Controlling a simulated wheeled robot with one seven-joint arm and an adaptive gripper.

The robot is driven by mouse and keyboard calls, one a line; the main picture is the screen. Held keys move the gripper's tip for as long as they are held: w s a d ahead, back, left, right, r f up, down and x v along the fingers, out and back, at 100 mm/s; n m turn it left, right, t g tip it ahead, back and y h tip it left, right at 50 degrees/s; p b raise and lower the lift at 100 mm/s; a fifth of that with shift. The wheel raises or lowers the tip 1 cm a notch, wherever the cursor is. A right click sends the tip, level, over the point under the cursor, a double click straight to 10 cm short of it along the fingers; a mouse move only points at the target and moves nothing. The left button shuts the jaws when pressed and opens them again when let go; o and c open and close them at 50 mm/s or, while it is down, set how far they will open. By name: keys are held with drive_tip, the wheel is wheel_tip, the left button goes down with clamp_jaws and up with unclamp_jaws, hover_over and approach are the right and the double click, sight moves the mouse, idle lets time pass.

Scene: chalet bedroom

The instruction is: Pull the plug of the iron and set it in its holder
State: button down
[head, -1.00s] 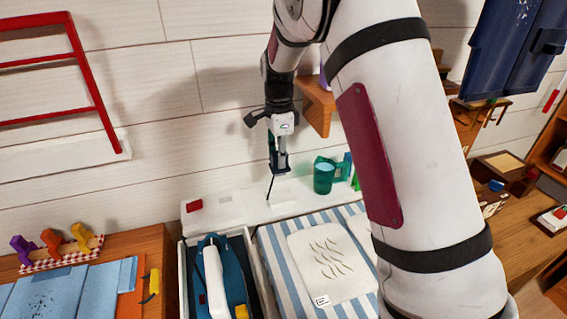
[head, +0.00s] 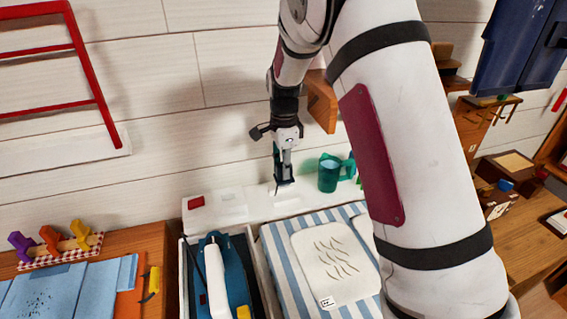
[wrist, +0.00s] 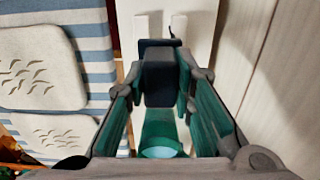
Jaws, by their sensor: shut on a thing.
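My gripper (head: 284,182) points down over the white ledge along the wall. In the wrist view its fingers (wrist: 160,82) are closed on a dark block, the plug (wrist: 160,72). The plug's lower end is close to the ledge; I cannot tell whether it touches. A short dark cord shows beside the fingertips. The blue iron with its white handle (head: 216,280) lies in a dark-lined tray at the lower left, with a dark cord along its left side. The white ledge (head: 236,207) has a red switch and a pale raised part. I cannot tell which part is the holder.
A teal cup (head: 329,174) stands on the ledge just right of my gripper, also visible below the plug in the wrist view (wrist: 163,140). A striped board (head: 283,270) carries white pads. A wooden shelf bracket (head: 322,102) juts from the wall nearby.

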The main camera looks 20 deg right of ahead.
drive_tip(key=shift+f+b, duration=0.75)
drive_tip(key=shift+f, duration=1.55)
drive_tip(key=shift+f, duration=0.2)
drive_tip(key=c, duration=1.3)
unclamp_jaws()
